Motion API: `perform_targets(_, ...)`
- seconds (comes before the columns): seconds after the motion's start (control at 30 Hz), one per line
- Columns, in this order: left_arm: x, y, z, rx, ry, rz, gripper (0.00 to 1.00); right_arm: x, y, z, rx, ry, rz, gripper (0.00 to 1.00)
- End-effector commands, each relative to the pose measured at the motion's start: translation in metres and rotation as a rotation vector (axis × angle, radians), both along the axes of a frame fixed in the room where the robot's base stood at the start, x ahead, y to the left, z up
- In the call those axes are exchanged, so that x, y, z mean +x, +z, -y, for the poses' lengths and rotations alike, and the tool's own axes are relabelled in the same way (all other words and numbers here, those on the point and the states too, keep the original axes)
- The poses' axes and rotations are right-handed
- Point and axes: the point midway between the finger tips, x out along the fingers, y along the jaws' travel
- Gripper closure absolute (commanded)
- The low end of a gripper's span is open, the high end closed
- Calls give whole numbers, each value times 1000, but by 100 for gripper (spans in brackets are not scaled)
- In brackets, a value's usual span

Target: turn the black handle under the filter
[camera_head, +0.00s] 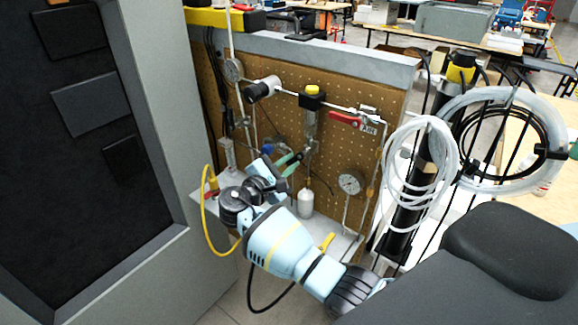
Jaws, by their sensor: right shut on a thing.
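The filter (310,125) hangs upright on the brown pegboard panel, with a yellow-and-black cap (312,93) on top. My right arm comes in from the lower right. My right gripper (298,158), with greenish fingers, reaches up to the spot just below the filter. It is shut on the black handle there. The handle is small and mostly hidden by the fingers, so its angle cannot be told. My left gripper is not in view.
A red valve lever (345,119) sits right of the filter. A pressure gauge (350,183) is low on the panel, and a white bottle (305,204) stands below my gripper. Coiled white tubing (425,180) hangs at right. A large grey cabinet (150,130) bounds the left.

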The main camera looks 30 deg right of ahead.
Motion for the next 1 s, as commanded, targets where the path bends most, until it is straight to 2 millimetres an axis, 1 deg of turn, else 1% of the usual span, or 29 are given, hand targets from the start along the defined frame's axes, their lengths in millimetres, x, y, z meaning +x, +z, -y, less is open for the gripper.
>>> perform_targets(0.3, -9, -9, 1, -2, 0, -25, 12, 7, 8, -3, 116, 0, 279, 100)
perform_targets(0.6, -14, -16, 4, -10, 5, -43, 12, 10, 18, -4, 215, -1, 522, 100)
perform_targets(0.8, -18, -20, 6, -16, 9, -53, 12, 11, 23, -4, 265, -1, 640, 100)
perform_targets(1.0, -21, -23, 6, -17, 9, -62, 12, 11, 27, -4, 295, -2, 717, 100)
